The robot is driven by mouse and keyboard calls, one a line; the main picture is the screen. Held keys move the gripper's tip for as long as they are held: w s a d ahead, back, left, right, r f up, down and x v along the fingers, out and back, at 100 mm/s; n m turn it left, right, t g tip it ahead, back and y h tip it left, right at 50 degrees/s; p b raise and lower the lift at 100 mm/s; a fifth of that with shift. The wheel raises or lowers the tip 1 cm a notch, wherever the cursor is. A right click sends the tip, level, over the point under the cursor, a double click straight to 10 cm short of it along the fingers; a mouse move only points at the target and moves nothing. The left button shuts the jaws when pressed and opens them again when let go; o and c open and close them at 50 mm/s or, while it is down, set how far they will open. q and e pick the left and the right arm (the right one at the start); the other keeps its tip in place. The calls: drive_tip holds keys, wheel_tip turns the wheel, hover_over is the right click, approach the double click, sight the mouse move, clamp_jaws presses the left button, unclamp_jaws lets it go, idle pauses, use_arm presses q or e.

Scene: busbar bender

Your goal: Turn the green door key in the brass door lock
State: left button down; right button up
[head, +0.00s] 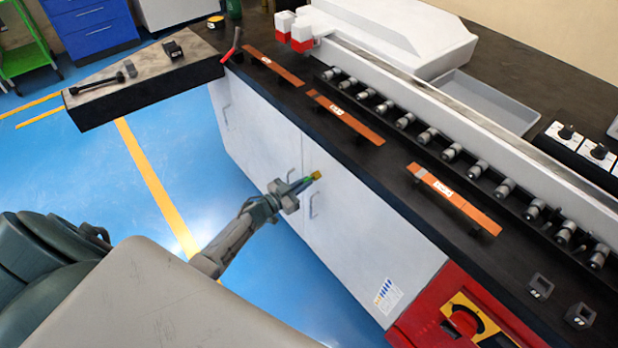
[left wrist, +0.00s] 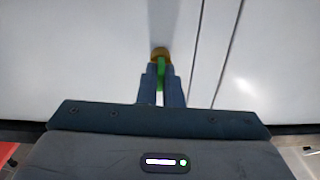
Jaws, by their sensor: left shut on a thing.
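The brass door lock (head: 316,175) sits on the white cabinet door near its upper edge. It also shows in the left wrist view (left wrist: 160,52), straight ahead of my fingers. The green door key (left wrist: 161,72) is between the fingers of my left gripper (left wrist: 161,88), with its far end at the brass lock. In the head view my left gripper (head: 300,185) is shut on the key in front of the door, and the key is mostly hidden by the fingers. I cannot tell how deep the key sits in the lock. My right gripper is not in view.
Door handles (head: 312,206) stick out beside the lock. The black worktop (head: 350,165) above carries copper bars (head: 345,118) and a row of grey rollers (head: 451,152). A red panel (head: 440,315) with a knob is at the lower right. The blue floor (head: 160,235) at left is open.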

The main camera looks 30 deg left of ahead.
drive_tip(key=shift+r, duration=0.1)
use_arm(q)
drive_tip(key=shift+r+n+p, duration=0.25)
drive_tip(key=shift+n+p, duration=0.8)
drive_tip(key=shift+n, duration=0.15)
drive_tip(key=c, duration=1.7)
unclamp_jaws()
drive_tip(key=shift+f+b, duration=0.3)
drive_tip(key=shift+b, duration=0.05)
drive_tip(key=shift+c, duration=0.2)
drive_tip(key=shift+o, duration=1.1)
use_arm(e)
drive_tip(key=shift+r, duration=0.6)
use_arm(q)
drive_tip(key=b+v, duration=0.2)
drive_tip(key=v, duration=0.8)
drive_tip(key=shift+s+a, duration=0.15)
drive_tip(key=shift+s, duration=0.25)
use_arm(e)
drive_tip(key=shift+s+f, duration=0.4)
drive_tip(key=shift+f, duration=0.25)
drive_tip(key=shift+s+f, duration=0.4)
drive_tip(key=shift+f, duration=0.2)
